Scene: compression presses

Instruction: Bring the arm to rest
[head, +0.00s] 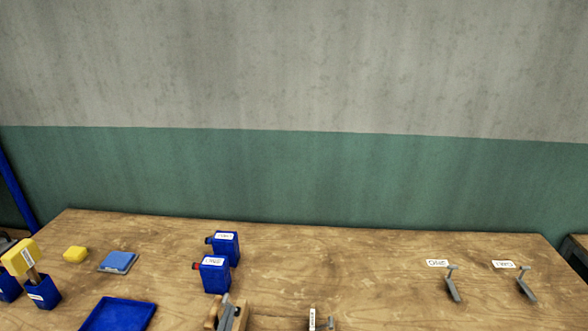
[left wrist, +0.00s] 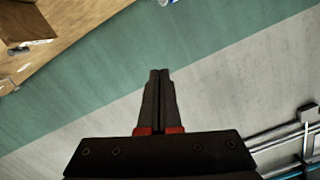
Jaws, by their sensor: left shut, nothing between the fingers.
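My left gripper (left wrist: 160,72) shows in the left wrist view. Its two dark fingers are together with nothing between them. Beyond the fingertips are the green and grey wall bands, and the gripper appears clear of the table and its objects. In the head view I cannot clearly make out the left gripper. My right gripper is in neither view.
The wooden table (head: 350,270) carries a blue tray (head: 118,316), a blue pad (head: 119,261), a yellow block (head: 75,254), two blue canisters (head: 213,276) (head: 226,243) and grey levers (head: 453,287) (head: 527,286). A yellow-headed tool (head: 21,257) stands at left.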

